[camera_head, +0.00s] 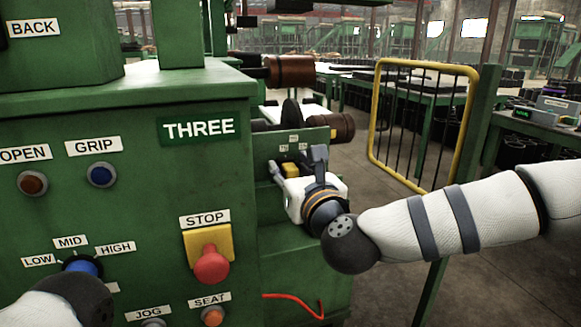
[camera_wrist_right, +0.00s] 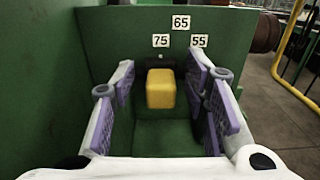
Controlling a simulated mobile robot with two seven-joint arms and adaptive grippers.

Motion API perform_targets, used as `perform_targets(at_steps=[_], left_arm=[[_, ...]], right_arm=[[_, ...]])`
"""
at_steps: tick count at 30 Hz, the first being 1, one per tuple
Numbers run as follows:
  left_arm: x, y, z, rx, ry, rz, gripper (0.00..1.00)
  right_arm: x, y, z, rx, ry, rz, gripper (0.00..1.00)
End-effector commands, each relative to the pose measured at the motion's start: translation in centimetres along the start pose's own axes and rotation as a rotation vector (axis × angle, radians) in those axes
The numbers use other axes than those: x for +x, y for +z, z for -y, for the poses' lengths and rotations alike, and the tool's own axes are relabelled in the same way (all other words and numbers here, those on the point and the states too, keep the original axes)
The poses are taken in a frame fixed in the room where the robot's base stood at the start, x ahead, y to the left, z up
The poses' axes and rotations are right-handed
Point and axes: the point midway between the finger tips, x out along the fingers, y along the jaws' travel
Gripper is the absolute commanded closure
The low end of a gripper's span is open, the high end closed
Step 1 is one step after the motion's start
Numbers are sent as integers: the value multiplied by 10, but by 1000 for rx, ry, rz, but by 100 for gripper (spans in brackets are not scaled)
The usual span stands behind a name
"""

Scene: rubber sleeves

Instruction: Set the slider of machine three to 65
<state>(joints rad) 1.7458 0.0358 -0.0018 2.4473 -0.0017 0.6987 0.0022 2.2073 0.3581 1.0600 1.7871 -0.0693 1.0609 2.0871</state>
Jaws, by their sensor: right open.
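Machine three is the green cabinet with the THREE sign (camera_head: 198,128). Its slider is a yellow block (camera_wrist_right: 160,88) on a green back plate, and it also shows in the head view (camera_head: 290,170). Labels 75 (camera_wrist_right: 161,41), 65 (camera_wrist_right: 181,22) and 55 (camera_wrist_right: 199,41) are above it. The block appears below the 75 label, left of 65. My right gripper (camera_wrist_right: 164,92) is open, with its purple-padded fingers on either side of the block and visible gaps to both. My left arm shows at the lower left in the head view; its gripper is out of frame.
A red STOP button (camera_head: 211,264) on a yellow box, a blue selector knob (camera_head: 82,266) and other buttons face me on the cabinet. Green walls enclose the slider's left and back. A yellow gate frame (camera_head: 373,110) stands right of the machine. A red cable (camera_head: 295,298) hangs low.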

Motion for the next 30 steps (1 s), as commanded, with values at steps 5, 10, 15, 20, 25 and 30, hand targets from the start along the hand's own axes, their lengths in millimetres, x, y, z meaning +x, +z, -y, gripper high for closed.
perform_targets(at_steps=[5, 10, 15, 20, 25, 30], left_arm=[[0, 0, 0, 0, 0, 0, 53], [0, 0, 0, 0, 0, 0, 53], [0, 0, 0, 0, 0, 0, 53], [0, 0, 0, 0, 0, 0, 53], [5, 2, 0, 0, -1, 11, 53], [6, 2, 0, 1, -1, 13, 53]], right_arm=[[8, -1, 0, -1, 1, -1, 58], [8, -1, 0, -1, 1, -2, 58], [8, -1, 0, -1, 1, -2, 97], [8, -1, 0, -1, 0, -2, 100], [8, -3, 16, 3, -5, -4, 100], [8, -1, 21, -1, -1, -1, 100]])
